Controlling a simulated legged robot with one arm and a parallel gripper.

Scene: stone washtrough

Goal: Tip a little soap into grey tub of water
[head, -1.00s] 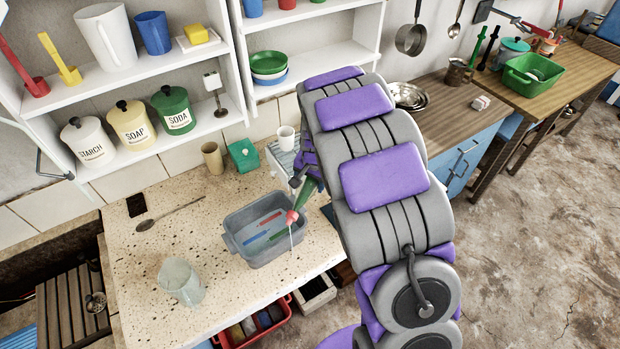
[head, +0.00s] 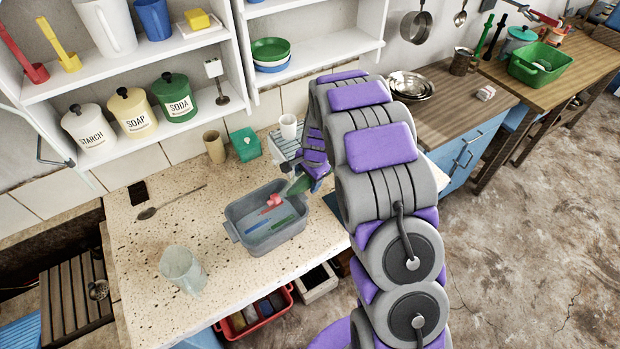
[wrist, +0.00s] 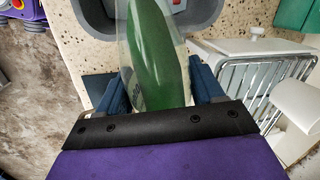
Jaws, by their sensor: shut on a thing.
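A clear bottle of green soap (head: 299,185) with a red cap (head: 274,201) is tilted, its cap end over the grey tub (head: 236,232). My gripper (head: 316,184) is shut on the bottle at the tub's right side. In the wrist view the bottle (wrist: 160,45) lies between my dark blue fingers (wrist: 160,88) and points towards the tub (wrist: 97,12). The tub stands on the speckled counter. Red, blue and green slim items lie in the tub. I see no stream from the cap now.
A clear jug (head: 183,270) stands left of the tub, and a spoon (head: 150,212) lies behind it. A tan cup (head: 215,147), green box (head: 245,144), white mug (head: 288,126) and wire rack (head: 285,147) stand at the back. The counter's left part is mostly clear.

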